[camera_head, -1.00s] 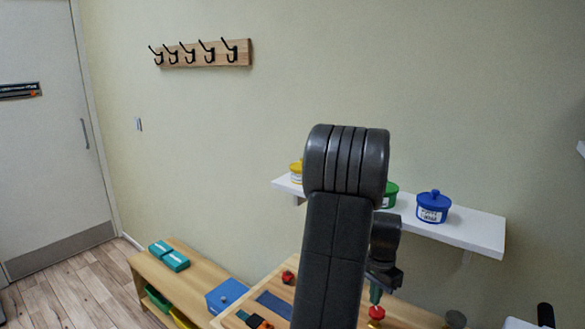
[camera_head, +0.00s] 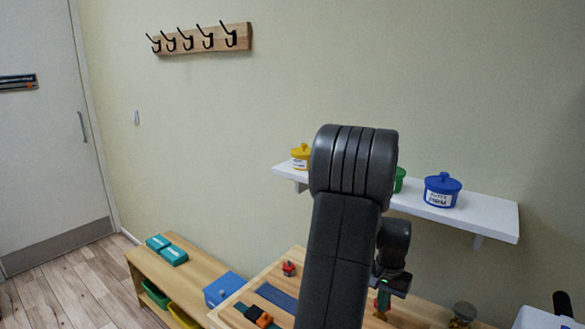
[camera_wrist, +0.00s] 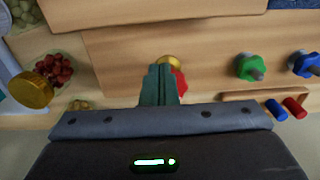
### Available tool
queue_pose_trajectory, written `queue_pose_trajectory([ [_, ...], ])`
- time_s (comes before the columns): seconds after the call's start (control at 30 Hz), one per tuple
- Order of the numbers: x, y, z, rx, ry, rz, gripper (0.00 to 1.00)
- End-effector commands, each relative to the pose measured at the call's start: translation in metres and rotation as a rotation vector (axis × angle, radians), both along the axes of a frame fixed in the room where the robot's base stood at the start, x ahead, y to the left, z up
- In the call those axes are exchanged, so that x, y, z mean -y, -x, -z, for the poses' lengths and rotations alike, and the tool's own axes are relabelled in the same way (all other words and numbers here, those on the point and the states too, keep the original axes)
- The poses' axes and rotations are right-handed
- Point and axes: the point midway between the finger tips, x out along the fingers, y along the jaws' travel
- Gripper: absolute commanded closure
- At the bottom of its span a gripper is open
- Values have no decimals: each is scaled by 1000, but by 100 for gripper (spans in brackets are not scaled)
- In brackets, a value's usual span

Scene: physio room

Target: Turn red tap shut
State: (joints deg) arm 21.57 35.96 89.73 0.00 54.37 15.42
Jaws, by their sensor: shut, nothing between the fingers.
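The red tap (camera_wrist: 181,84) shows in the wrist view just right of my gripper's fingertips, with a brass part (camera_wrist: 168,61) beyond it. My gripper (camera_wrist: 158,86) has its green fingers shut together, with nothing between them. The fingers hide the left part of the tap; they are right beside it, but I cannot tell whether they touch. In the head view my gripper (camera_head: 384,301) is down at the board, and only a sliver of the red tap (camera_head: 376,304) shows beside it.
A green tap (camera_wrist: 247,66) and a blue tap (camera_wrist: 304,64) stand to the right in the wrist view. Red (camera_wrist: 294,107) and blue (camera_wrist: 276,109) cylinders lie nearby. A gold-lidded jar (camera_wrist: 32,89) stands at left. The wall shelf (camera_head: 480,220) holds pots behind my arm.

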Motion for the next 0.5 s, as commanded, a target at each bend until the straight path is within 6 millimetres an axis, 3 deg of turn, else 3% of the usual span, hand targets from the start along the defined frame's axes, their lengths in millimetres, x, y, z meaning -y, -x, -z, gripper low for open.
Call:
queue_pose_trajectory([
  [0.03,0,0,10,0,0,0,100],
  [0.13,0,0,17,1,1,0,100],
  [0.5,0,0,19,1,1,1,100],
])
